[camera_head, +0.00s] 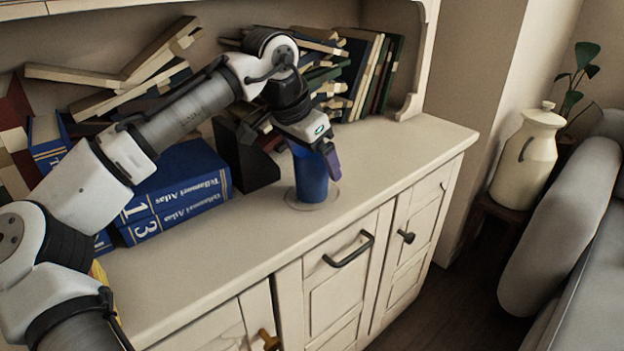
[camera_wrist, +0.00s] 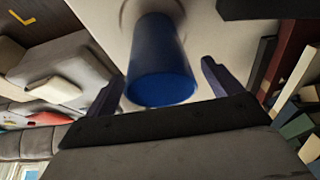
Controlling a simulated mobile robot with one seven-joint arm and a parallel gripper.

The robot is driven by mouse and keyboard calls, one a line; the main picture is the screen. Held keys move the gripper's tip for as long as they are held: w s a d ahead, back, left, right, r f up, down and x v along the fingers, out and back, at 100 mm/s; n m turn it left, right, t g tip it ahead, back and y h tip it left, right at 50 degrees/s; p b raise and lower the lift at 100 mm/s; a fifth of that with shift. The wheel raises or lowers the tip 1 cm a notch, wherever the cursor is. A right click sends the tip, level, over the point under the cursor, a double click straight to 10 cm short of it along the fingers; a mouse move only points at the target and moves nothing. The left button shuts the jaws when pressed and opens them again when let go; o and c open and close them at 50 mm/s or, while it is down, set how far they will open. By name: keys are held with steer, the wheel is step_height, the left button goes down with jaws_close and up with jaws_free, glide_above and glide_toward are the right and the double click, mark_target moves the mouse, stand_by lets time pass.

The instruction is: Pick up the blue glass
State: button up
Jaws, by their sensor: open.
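The blue glass (camera_head: 309,178) stands upright on the cream cabinet top, on a thin round clear disc or ring (camera_head: 331,194). In the wrist view the blue glass (camera_wrist: 160,62) shows between the two dark purple fingers, nearer the left one. My gripper (camera_head: 318,158) is at the upper part of the glass, coming down at a slant from the upper left. In the wrist view my gripper (camera_wrist: 163,88) is open, with a gap between the right finger and the glass. In the head view one fingertip hides part of the glass, and the other finger is hidden.
Blue atlas volumes (camera_head: 180,190) and a dark bookend (camera_head: 245,158) lie left of the glass. Leaning books (camera_head: 375,75) stand behind it. The cabinet top (camera_head: 425,140) is clear to the right. A cream jar (camera_head: 527,155) and a grey sofa (camera_head: 575,240) are farther right.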

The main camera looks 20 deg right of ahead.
steer(key=shift+c, duration=0.3)
steer(key=c, duration=1.1)
steer(key=shift+r, duration=0.1)
